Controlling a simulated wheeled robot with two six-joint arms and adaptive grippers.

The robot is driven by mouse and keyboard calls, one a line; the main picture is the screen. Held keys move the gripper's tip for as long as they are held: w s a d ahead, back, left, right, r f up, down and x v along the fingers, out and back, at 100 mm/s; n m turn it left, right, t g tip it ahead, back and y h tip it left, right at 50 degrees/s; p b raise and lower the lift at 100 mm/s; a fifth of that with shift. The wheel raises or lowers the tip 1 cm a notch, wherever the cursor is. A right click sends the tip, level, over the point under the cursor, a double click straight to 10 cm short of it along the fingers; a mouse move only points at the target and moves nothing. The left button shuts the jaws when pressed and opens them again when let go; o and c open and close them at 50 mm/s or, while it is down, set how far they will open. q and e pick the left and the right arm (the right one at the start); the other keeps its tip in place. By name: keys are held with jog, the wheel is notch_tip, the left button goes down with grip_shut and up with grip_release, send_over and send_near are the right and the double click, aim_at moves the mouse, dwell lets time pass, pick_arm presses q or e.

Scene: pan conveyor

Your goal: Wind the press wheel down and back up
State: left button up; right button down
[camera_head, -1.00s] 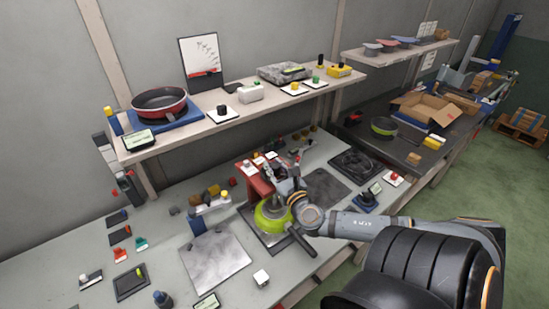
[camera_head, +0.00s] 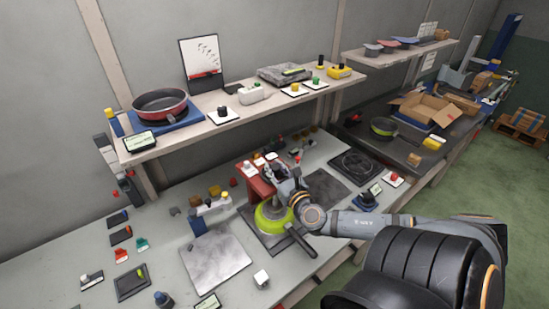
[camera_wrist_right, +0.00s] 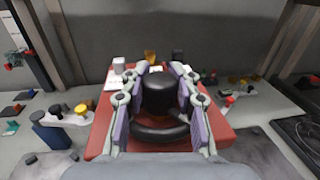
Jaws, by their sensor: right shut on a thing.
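The red press (camera_head: 259,184) stands on the lower bench. Its black wheel (camera_wrist_right: 160,130) shows in the right wrist view, with a thick black knob (camera_wrist_right: 158,95) standing up from it. My right gripper (camera_wrist_right: 158,88) is shut on this knob, one finger on each side. In the head view my right gripper (camera_head: 280,176) is at the top of the press, and my wrist partly hides the wheel. A green pan (camera_head: 270,219) with a dark handle (camera_head: 301,241) sits under the press. My left gripper is not in view.
A bare metal plate (camera_head: 217,258) lies left of the press. A dark mat (camera_head: 325,187) and a black burner plate (camera_head: 356,165) lie to its right. The upper shelf (camera_head: 190,130) with a red pan (camera_head: 160,103) runs behind.

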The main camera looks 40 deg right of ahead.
jog(key=shift+r+n+t+y+p, duration=0.3)
jog(key=shift+n+y+p, duration=0.3)
jog(key=shift+y+p, duration=0.25)
jog(key=shift+f+n+y, duration=0.1)
jog(key=shift+n+y, duration=0.4)
jog(key=shift+y, duration=0.35)
jog(key=shift+f+n+y+p, duration=0.1)
jog(key=shift+n+y+p, duration=0.2)
jog(key=shift+n+y, duration=0.9)
jog(key=shift+y, duration=0.7)
jog(key=shift+s+f, duration=0.1)
jog(key=c, duration=1)
grip_release()
jog(key=shift+s+d, duration=0.1)
